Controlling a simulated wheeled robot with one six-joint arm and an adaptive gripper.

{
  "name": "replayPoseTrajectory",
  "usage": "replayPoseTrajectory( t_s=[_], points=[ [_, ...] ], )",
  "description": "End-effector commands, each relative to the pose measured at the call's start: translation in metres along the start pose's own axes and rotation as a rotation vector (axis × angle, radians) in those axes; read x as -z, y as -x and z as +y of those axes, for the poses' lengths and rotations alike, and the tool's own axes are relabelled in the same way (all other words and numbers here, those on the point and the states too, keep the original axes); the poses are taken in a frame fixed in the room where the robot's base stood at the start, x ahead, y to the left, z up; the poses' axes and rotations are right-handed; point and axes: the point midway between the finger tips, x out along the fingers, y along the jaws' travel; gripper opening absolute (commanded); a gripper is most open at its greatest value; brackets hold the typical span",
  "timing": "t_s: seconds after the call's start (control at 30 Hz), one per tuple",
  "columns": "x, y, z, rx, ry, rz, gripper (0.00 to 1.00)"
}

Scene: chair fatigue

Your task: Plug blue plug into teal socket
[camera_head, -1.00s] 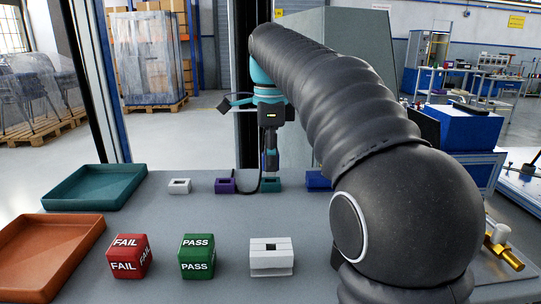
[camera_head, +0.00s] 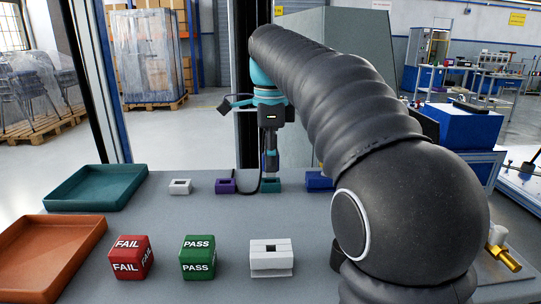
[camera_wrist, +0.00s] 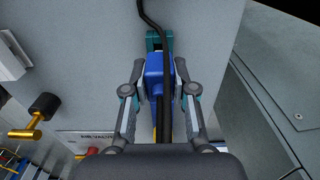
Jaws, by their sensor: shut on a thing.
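The blue plug (camera_wrist: 154,78) is between the fingers of my gripper (camera_wrist: 160,92) in the wrist view, with a black cable running over it. My gripper is shut on it. The teal socket (camera_wrist: 152,42) shows just beyond the plug's far end. In the head view the teal socket (camera_head: 270,187) sits on the table, and my gripper (camera_head: 270,160) points straight down directly above it. The plug's lower end is at the socket's top. I cannot tell how deep it sits, and the fingers hide part of it.
A white socket (camera_head: 180,187) and a purple socket (camera_head: 225,186) stand left of the teal one. A blue socket (camera_head: 318,181) stands right, partly behind my arm. FAIL (camera_head: 130,258) and PASS (camera_head: 197,258) cubes and a white slotted block (camera_head: 270,268) stand in front.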

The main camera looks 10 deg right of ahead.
Motion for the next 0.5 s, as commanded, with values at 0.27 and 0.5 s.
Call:
replayPoseTrajectory(
  t_s=[0.27, 0.5],
  points=[
    [0.0, -0.0001, 0.0, 0.0, 0.0, 0.0, 0.0],
    [0.0, -0.0035, 0.0, 0.0, 0.0, 0.0, 0.0]
  ],
)
